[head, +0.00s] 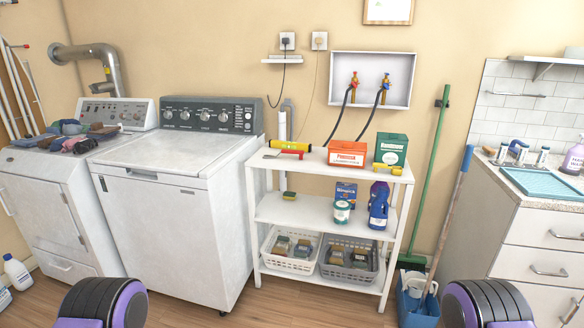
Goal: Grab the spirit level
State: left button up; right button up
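The spirit level (289,145) is a yellow bar with dark ends. It lies on the left part of the top shelf of the white shelf unit (330,216), toward the back edge. A red-handled tool (287,153) lies just in front of it; I cannot tell if they touch. Only rounded black and purple parts of my own arms show at the bottom left and bottom right. Neither gripper is in view.
An orange-red box (347,154) and a green box (391,149) stand right of the level. Washing machines (175,205) stand left of the shelf. A green broom (430,180) and blue bucket (417,305) stand right. Baskets (290,262) fill the bottom shelf.

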aim_at(273, 144)
jog(key=i, duration=0.7)
jog(key=u, duration=0.65)
jog(key=i, duration=1.4)
jog(key=z, duration=0.65)
